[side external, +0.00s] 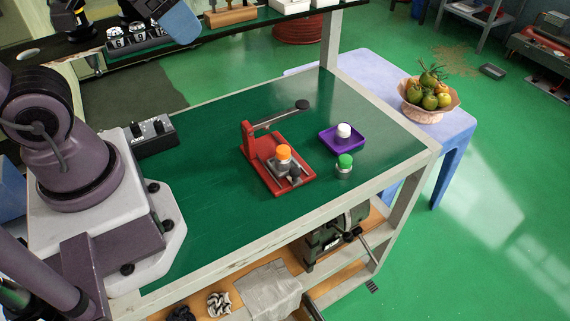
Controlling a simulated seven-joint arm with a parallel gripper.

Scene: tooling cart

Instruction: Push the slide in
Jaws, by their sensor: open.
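A red fixture (272,183) stands on the green cart top, with an upright post at its left side. A grey lever (278,118) runs from the post up to the right and ends in a black knob. Grey metal parts (291,172) sit on the red base, among them an orange-capped piece (284,152). I cannot tell which of these parts is the slide or how far in it stands. My gripper cannot be made out in this view; only parts of my arm show at the left.
A purple tray (330,145) holds a white-capped piece (344,130). A green-capped piece (344,163) stands just in front of it. A black control box (152,137) is at the back left. A fruit basket (411,110) is on the blue table. The cart's front middle is clear.

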